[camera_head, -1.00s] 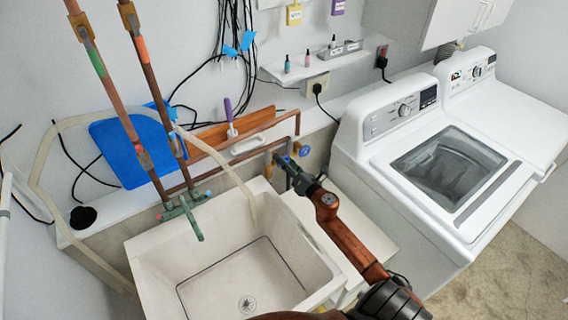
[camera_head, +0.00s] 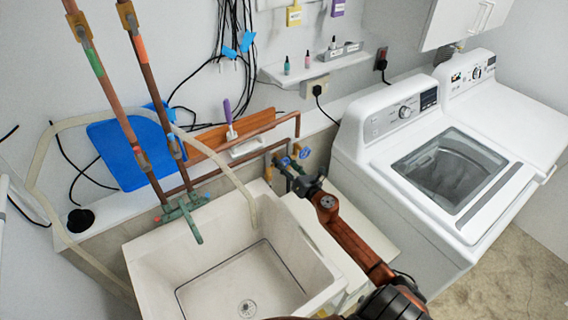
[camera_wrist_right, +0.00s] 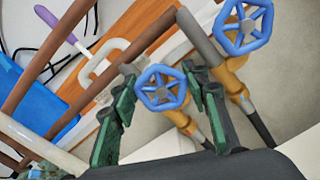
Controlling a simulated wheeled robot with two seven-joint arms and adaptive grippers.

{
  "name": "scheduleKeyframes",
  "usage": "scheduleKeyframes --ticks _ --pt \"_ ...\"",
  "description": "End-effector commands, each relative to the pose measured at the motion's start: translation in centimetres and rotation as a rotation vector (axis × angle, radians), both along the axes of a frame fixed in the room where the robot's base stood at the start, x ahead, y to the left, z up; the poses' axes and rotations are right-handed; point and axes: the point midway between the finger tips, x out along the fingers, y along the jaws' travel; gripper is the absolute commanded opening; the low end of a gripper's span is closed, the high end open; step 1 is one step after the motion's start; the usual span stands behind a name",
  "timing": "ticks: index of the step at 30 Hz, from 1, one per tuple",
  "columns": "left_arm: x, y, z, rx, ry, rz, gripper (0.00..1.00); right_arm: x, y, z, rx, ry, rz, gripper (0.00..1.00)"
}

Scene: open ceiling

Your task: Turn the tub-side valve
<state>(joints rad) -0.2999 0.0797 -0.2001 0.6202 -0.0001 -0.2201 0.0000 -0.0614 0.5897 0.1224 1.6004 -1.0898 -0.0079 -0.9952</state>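Two blue valve wheels sit on brass valves between the tub and the washer. The tub-side valve (camera_wrist_right: 160,88) is the left, lower wheel in the right wrist view; it also shows in the head view (camera_head: 284,162). The other valve (camera_wrist_right: 243,25) is up and to the right, outside the fingers; it also shows in the head view (camera_head: 303,153). My right gripper (camera_wrist_right: 160,80) is open, its green-padded fingers on either side of the tub-side wheel. Narrow gaps show beside the wheel; I cannot tell its depth between the fingers. My left gripper is not in view.
The white tub (camera_head: 235,270) lies left of and below my right arm, with a green faucet (camera_head: 185,210) at its back. The washer (camera_head: 400,180) stands right. Copper pipes (camera_head: 250,133) run close behind the valves. A pale hose (camera_head: 215,160) arcs over the tub's back edge.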

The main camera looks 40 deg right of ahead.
Motion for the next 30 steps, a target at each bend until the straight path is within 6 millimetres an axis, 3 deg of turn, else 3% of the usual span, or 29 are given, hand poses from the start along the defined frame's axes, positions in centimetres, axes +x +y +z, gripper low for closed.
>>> scheduleKeyframes --ticks 8,18,23,30 --pt "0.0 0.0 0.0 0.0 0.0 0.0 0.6 0.0 0.0 -0.1 0.001 0.001 0.0 0.6" --pt "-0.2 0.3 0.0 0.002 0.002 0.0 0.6 -0.4 0.0 -0.1 0.001 0.001 0.0 0.6" --pt "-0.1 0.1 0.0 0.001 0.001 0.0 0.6 -2.6 0.3 -0.2 0.001 0.002 0.0 0.6" --pt "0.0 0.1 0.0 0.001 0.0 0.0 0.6 -7.7 0.9 -0.2 0.004 0.002 -0.001 0.6"
